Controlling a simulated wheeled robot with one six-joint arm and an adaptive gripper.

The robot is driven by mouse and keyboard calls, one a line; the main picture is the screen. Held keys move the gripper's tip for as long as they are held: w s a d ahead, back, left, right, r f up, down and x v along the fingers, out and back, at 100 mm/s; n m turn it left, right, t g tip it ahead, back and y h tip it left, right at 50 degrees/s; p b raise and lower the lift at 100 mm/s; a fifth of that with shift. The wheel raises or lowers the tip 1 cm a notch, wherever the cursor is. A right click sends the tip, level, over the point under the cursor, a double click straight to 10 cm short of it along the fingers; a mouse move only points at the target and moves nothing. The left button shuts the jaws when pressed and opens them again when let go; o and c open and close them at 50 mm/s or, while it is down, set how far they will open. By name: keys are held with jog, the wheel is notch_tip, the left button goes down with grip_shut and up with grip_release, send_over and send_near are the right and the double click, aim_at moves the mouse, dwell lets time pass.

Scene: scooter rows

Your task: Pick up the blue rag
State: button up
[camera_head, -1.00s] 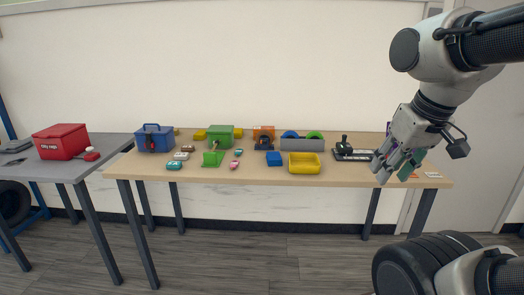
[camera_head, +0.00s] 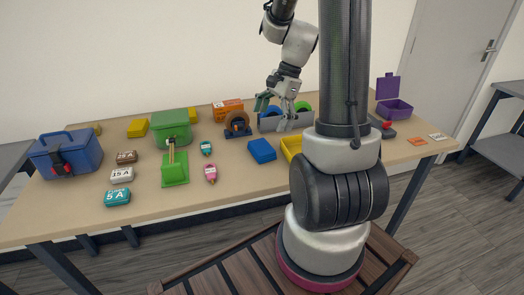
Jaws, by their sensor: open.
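The blue rag (camera_head: 262,151) looks like a small folded blue block. It lies on the wooden table, left of a yellow bin that my arm partly hides. My gripper (camera_head: 274,106) is open, with grey and teal-green parts showing at its end. It hangs above the back part of the table, beyond the rag in the picture and near the grey holder. I see nothing between its fingers, and it is apart from the rag.
A grey holder (camera_head: 291,123) with blue and green rings stands behind the rag. A tape dispenser (camera_head: 237,124), a green box (camera_head: 171,125), a pink tag (camera_head: 211,173) and a blue toolbox (camera_head: 65,153) are to the left. A purple box (camera_head: 394,108) stands right. My arm crosses the middle.

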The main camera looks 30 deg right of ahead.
aim_at(262, 146)
jog(key=f, duration=0.1)
jog(key=w+f+m, duration=0.1)
jog(key=shift+w+d+f+m, duration=0.25)
jog(key=shift+d+f+m, duration=0.15)
jog(key=shift+y, duration=0.3)
jog(key=x, duration=0.7)
jog(key=shift+s+f, duration=0.1)
jog(key=shift+f, duration=0.35)
jog(key=c, duration=0.7)
